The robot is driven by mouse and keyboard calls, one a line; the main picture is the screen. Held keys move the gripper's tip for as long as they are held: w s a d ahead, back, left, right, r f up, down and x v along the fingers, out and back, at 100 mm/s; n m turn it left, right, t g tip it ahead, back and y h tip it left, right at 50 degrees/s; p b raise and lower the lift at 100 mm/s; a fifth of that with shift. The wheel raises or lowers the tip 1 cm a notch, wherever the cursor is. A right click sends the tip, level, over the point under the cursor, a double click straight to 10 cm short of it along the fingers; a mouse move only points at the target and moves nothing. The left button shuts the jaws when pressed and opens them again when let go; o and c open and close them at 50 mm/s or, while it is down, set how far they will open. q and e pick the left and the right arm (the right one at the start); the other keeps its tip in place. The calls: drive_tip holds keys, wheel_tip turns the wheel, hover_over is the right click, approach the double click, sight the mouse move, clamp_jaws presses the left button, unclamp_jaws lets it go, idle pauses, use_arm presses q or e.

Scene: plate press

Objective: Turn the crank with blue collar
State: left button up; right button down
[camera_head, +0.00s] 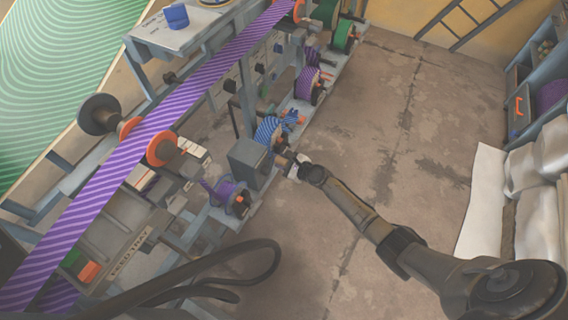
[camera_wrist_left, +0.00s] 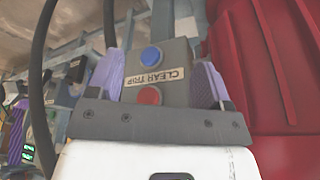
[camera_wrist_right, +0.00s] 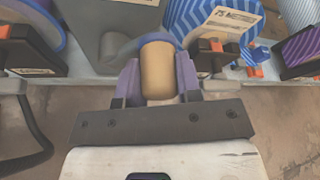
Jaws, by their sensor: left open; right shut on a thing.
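My right gripper (camera_wrist_right: 158,78) is shut on the tan cylindrical crank handle (camera_wrist_right: 158,66) in the right wrist view, one purple finger on each side. A blue-grey ring, which looks like the collar, partly shows behind the handle; the rest of the crank is hidden. In the head view the right gripper (camera_head: 296,168) is at the right side of a grey box (camera_head: 249,163), on the handle. In the left wrist view my left gripper (camera_wrist_left: 158,82) is open, its purple fingers apart. A grey button box (camera_wrist_left: 150,75) marked CLEAR TRIP, with a blue and a red button, shows between them.
A purple striped web (camera_head: 180,120) runs diagonally across the machine. Blue striped rolls (camera_head: 268,130) and a purple roll (camera_head: 230,195) sit near the grey box. A red ribbed object (camera_wrist_left: 270,70) stands right of the left gripper. The concrete floor (camera_head: 370,130) is open.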

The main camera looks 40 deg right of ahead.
drive_tip(key=shift+w+d+f+m+g+y, duration=0.2)
drive_tip(key=shift+d+f+m+g+y, duration=0.25)
drive_tip(key=shift+m, duration=0.35)
drive_tip(key=shift+f+m, duration=0.2)
drive_tip(key=shift+m, duration=0.1)
drive_tip(key=shift+y, duration=0.25)
drive_tip(key=c, duration=0.8)
unclamp_jaws()
drive_tip(key=shift+s+d, duration=0.1)
